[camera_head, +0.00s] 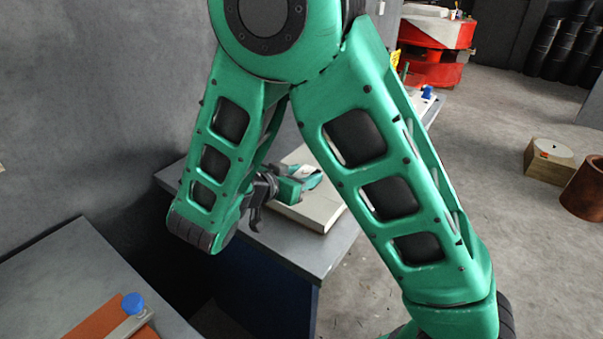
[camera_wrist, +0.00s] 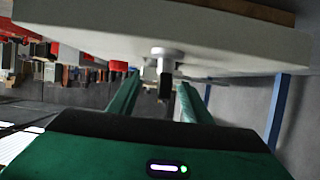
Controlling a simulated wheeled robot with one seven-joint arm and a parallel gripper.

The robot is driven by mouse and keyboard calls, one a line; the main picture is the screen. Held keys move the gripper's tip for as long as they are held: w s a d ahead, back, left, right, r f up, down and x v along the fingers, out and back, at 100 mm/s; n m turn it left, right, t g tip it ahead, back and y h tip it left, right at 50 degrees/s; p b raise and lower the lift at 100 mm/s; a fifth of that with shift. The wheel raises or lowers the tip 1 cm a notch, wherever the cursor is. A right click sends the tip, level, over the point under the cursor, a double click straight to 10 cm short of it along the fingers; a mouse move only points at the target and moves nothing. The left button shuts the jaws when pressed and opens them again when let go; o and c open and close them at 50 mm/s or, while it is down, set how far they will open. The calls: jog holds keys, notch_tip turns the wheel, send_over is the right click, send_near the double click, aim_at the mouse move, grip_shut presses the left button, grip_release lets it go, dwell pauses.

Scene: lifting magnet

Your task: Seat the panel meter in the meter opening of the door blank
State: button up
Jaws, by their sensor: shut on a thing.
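My gripper (camera_head: 306,180) reaches over a pale, thick slab (camera_head: 318,213) on the grey table, mostly behind my arm. The slab may be the door blank; no meter opening can be made out. In the wrist view the two green fingers (camera_wrist: 160,88) stand apart, with a small round grey piece and dark stem (camera_wrist: 165,70) between them. I take this piece for the panel meter; its face is hidden. A broad pale slab (camera_wrist: 210,40) fills the top of that view, close to the fingers. I cannot tell whether the held piece touches it.
The grey table (camera_head: 290,255) carries the slab. A nearer bench at lower left holds an orange panel (camera_head: 90,318) and a blue knob (camera_head: 133,303). A red machine (camera_head: 435,45), a wooden block (camera_head: 550,160) and a brown cylinder (camera_head: 585,190) stand at right. Open floor lies between.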

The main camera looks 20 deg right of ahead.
jog(key=shift+f, duration=0.45)
jog(key=o, duration=1.2)
jog(key=shift+a, duration=0.1)
jog(key=v, duration=1)
jog(key=shift+s+a, duration=0.15)
jog(key=shift+s+r, duration=0.1)
